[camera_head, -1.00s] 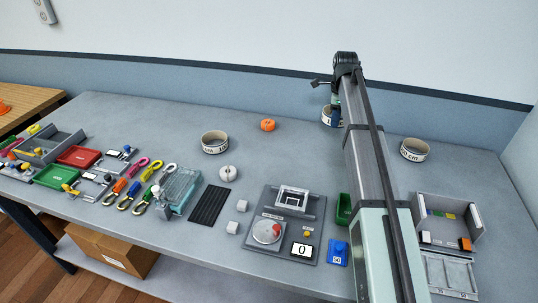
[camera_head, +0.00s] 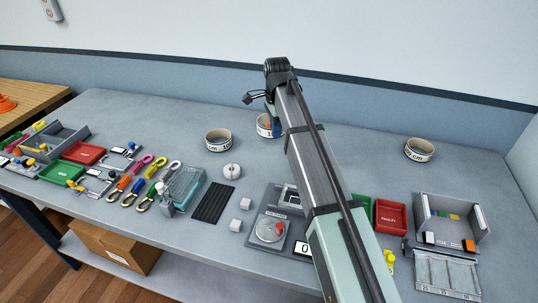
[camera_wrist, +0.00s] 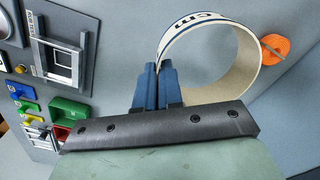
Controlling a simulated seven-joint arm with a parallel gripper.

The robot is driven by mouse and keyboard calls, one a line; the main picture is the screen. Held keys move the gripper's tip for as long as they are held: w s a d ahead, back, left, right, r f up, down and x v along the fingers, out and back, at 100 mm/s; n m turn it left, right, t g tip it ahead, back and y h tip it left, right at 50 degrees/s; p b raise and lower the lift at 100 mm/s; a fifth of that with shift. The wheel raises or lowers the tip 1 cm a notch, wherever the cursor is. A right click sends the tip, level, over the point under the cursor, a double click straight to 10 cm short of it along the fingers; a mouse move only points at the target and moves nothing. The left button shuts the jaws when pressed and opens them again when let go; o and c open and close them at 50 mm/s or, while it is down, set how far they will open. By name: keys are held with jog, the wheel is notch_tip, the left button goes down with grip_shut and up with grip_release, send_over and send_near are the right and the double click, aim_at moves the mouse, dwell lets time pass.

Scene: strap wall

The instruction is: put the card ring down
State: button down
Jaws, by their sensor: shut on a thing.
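The card ring (camera_wrist: 243,72) is a pale band with dark "cm" print outside and a tan inside. In the wrist view my gripper's blue fingers (camera_wrist: 153,82) are shut on its near left wall. In the head view the ring (camera_head: 263,130) hangs at or just above the back middle of the table, partly behind my gripper (camera_head: 270,112). I cannot tell whether it touches the table. Two similar rings stand on the table, one to its left (camera_head: 218,143) and one far right (camera_head: 418,152).
An orange round object (camera_wrist: 273,49) lies just beyond the ring, mostly hidden in the head view. A white knob-like disc (camera_head: 231,172) and a black ribbed mat (camera_head: 213,205) lie nearer. The grey scale unit (camera_head: 268,230) is in front. Table to the right of the ring is bare.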

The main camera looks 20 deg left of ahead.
jog(key=shift+d+f+n, duration=0.1)
jog(key=shift+f+n, duration=0.5)
jog(key=shift+f, duration=1.9)
jog(key=shift+f+n, duration=0.6)
jog(key=shift+f, duration=1.9)
jog(key=shift+f, duration=0.1)
jog(key=c, duration=1.3)
grip_release()
notch_tip(320, 180, up, 12)
jog(key=shift+r, duration=0.1)
